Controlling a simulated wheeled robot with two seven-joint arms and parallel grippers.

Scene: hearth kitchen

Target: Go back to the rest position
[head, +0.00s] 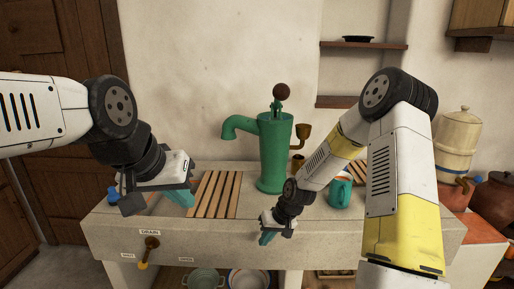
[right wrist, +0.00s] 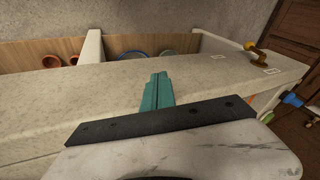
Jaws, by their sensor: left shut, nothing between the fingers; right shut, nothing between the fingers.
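My left gripper (head: 182,198) has teal fingers and hangs above the left end of the stone counter, left of the wooden slats. It is shut and empty. My right gripper (head: 265,238) is low at the counter's front edge, in front of the green pump. It is shut and empty. Its teal fingers (right wrist: 157,90) show together in the right wrist view, in front of the pale counter face. Both arms are bent at the elbow, and the right arm covers part of the counter.
The green hand pump (head: 273,155) stands on the stone counter (head: 345,228). A teal mug (head: 340,192) is close to my right arm. Wooden slats (head: 214,194) lie left of the pump. A brass drain tap (head: 149,246) juts from the counter front. Bowls (head: 249,279) sit beneath.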

